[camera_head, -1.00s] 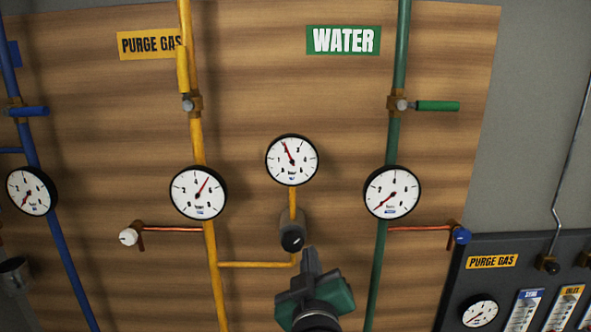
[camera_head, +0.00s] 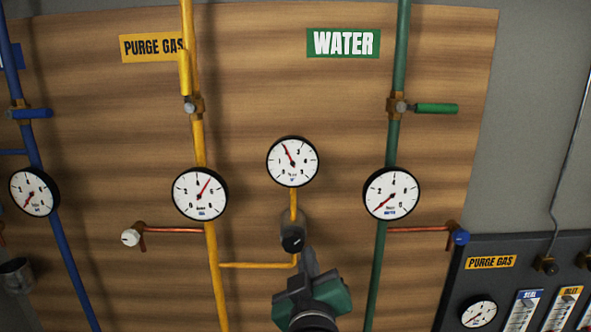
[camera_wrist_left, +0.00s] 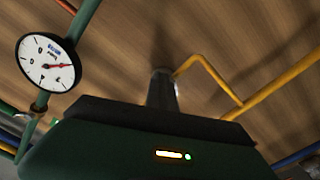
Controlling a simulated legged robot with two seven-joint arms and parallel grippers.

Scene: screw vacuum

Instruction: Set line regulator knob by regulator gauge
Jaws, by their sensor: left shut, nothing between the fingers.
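The regulator knob (camera_head: 292,240) is a dark round knob with a white mark, on a grey regulator body at the middle of the wooden panel. The regulator gauge (camera_head: 292,161) is above it on a short yellow pipe. Its red needle points up and slightly left. My left gripper (camera_head: 307,256) is shut and empty, just below and right of the knob in the head view. I cannot tell whether its tip touches the knob. In the left wrist view the gripper fingers (camera_wrist_left: 162,90) point at the panel, and the knob is not visible there. My right gripper is not in view.
The yellow purge gas pipe (camera_head: 212,250) with its gauge (camera_head: 200,193) is on the left. The green water pipe (camera_head: 378,255) with its gauge (camera_head: 391,193) is on the right and also shows in the left wrist view (camera_wrist_left: 84,18). A dark panel (camera_head: 535,260) stands at lower right.

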